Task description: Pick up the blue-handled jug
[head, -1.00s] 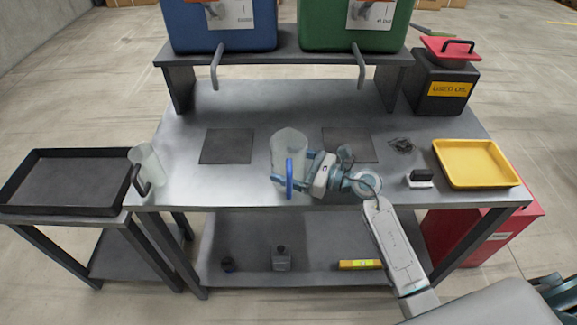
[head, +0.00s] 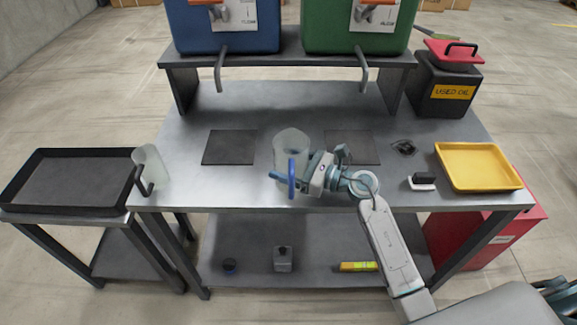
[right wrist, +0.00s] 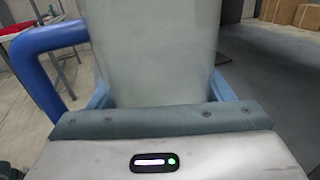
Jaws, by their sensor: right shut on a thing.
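The blue-handled jug (head: 291,146) is a translucent, whitish vessel near the middle of the workbench, between the two dark mats. Its blue handle (head: 292,178) faces the front edge. My right gripper (head: 296,172) reaches in from the right and is shut on the jug's body. In the right wrist view the jug's pale wall (right wrist: 160,50) fills the middle between the fingers, with the blue handle (right wrist: 32,70) at the left. I cannot tell whether the jug's base touches the bench. My left gripper is not in view.
A second jug with a dark handle (head: 151,165) stands at the bench's left edge beside a black tray (head: 70,207). A yellow tray (head: 478,166) and a black brush-like item (head: 423,181) lie at the right. Blue (head: 222,30) and green tanks (head: 330,35) with spouts stand behind.

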